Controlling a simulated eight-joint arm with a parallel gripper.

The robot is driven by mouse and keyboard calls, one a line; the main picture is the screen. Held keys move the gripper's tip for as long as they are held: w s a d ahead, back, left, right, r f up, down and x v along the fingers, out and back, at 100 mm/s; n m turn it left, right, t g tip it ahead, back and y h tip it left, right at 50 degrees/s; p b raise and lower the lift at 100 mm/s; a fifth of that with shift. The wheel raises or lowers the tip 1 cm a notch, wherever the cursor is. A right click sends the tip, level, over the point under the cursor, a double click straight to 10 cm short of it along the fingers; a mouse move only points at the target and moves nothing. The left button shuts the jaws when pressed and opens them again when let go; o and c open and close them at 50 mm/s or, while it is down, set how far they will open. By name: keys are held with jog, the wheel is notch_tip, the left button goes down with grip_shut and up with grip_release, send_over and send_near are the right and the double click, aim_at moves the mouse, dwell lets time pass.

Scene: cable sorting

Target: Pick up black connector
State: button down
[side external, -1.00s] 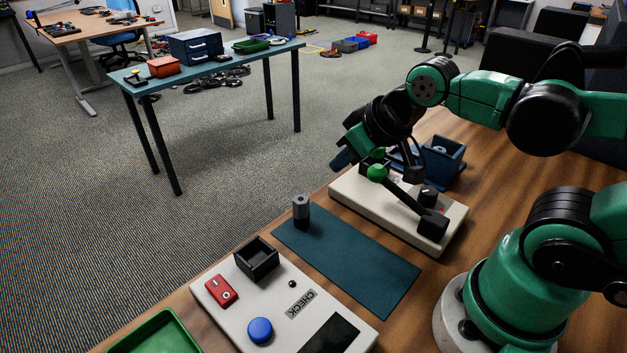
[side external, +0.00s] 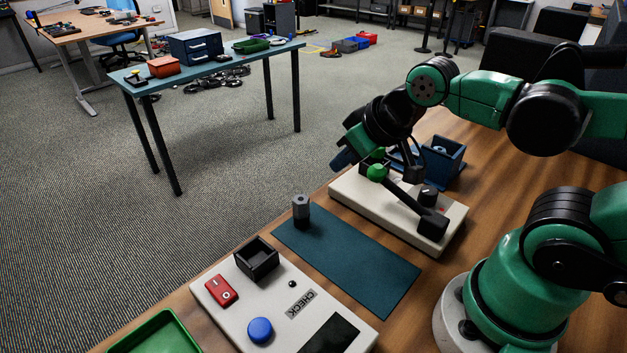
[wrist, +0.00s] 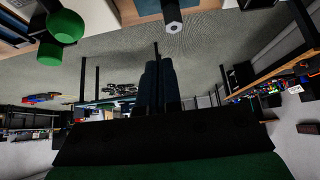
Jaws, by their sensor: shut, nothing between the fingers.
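A dark hexagonal connector with a grey top (side external: 301,208) stands upright at the far left corner of the teal mat (side external: 350,262). In the wrist view it shows at the top (wrist: 172,14), beyond my fingertips. My gripper (side external: 342,158) is raised to the right of the connector, beside the white lever box, clear of the connector. In the wrist view my gripper (wrist: 159,66) has its two dark blue fingers together with nothing between them.
A white box (side external: 408,222) with black levers and a green knob (side external: 377,172) stands close under my gripper. A blue holder (side external: 446,158) is behind it. A white check panel (side external: 270,310) with a black open box (side external: 257,259) lies in front. The mat's middle is clear.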

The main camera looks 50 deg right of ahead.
jog(key=shift+c, duration=2)
grip_release()
jog(key=n+g, duration=0.5)
jog(key=g, duration=0.1)
send_over(376, 158)
jog(key=d, duration=0.1)
jog(key=shift+d+f+y, duration=0.15)
jog(key=shift+f+y, duration=0.15)
jog(key=shift+f, duration=0.65)
jog(key=shift+d+f, duration=0.15)
jog(key=shift+f, duration=0.4)
jog(key=shift+w+a+f, duration=0.1)
jog(key=shift+w+f, duration=0.1)
jog(key=shift+f, duration=0.95)
jog(key=shift+w+a+f, duration=0.1)
jog(key=shift+w+f, duration=0.05)
jog(key=shift+f, duration=1)
